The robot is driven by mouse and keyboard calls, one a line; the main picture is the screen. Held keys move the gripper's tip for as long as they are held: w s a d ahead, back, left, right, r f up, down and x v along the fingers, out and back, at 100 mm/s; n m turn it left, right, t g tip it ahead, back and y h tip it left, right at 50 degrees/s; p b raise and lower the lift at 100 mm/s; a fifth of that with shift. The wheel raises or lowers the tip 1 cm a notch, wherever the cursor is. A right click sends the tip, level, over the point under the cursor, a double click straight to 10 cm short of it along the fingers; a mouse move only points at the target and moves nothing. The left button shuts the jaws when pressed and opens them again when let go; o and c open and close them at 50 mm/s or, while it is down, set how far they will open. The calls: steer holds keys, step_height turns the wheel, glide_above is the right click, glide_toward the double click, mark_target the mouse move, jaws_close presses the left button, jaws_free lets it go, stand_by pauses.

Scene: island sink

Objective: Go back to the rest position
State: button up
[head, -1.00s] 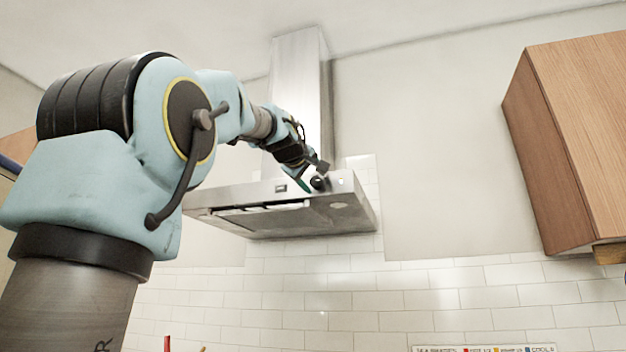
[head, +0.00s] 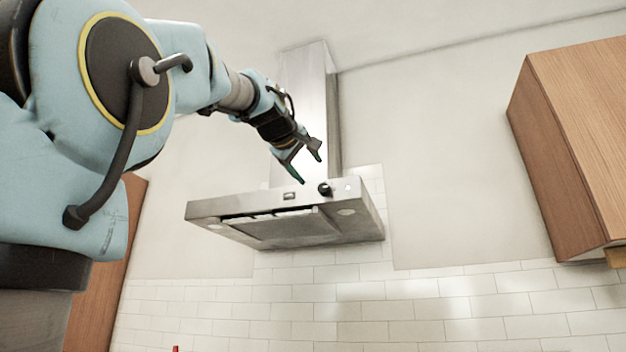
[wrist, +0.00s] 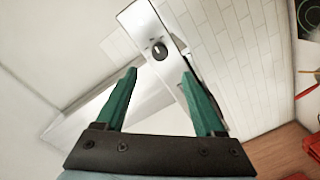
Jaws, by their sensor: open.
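My gripper (head: 309,166) is raised in front of the steel range hood (head: 232,208), just above its front edge in the head view. It is open, with nothing between its fingers. In the wrist view the two green fingers of my gripper (wrist: 160,78) stand apart. The hood's front panel (wrist: 140,25) with a dark round knob (wrist: 159,50) shows beyond them. The knob also shows in the head view (head: 325,189), just below the fingertips and apart from them.
A wooden wall cabinet (head: 580,140) hangs at the right. A tall wooden panel (head: 105,270) stands at the left behind my arm. White wall tiles (head: 420,310) run below the hood. The wall between hood and right cabinet is bare.

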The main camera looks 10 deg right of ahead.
steer(key=shift+s+a, duration=0.15)
steer(key=shift+s, duration=0.15)
stand_by(0.4)
steer(key=w+a+f+g+y, duration=0.1)
steer(key=w+f, duration=0.2)
steer(key=f, duration=0.4)
steer(key=w+f+m+g+y+p, duration=0.1)
steer(key=w+f, duration=0.2)
steer(key=f, duration=0.5)
steer(key=w+a+f+g+y, duration=0.1)
steer(key=w+f+y, duration=0.15)
steer(key=f, duration=0.45)
steer(key=a+f+m+g+y, duration=0.1)
steer(key=a+f+g, duration=0.25)
steer(key=f, duration=1.45)
steer(key=s+a+f+m+g+y, duration=0.1)
steer(key=s+a+f+g, duration=0.1)
steer(key=s+f, duration=0.4)
steer(key=s+a+f+m+g+p, duration=0.1)
steer(key=s+a+f, duration=0.3)
steer(key=f, duration=0.9)
steer(key=s+a+f+m+g+y+p, duration=0.1)
steer(key=s+a+f+g, duration=0.2)
steer(key=s+f, duration=0.7)
steer(key=shift+s+a+m+g+y, duration=0.3)
steer(key=shift+m+g+y, duration=0.1)
steer(key=shift+g, duration=0.15)
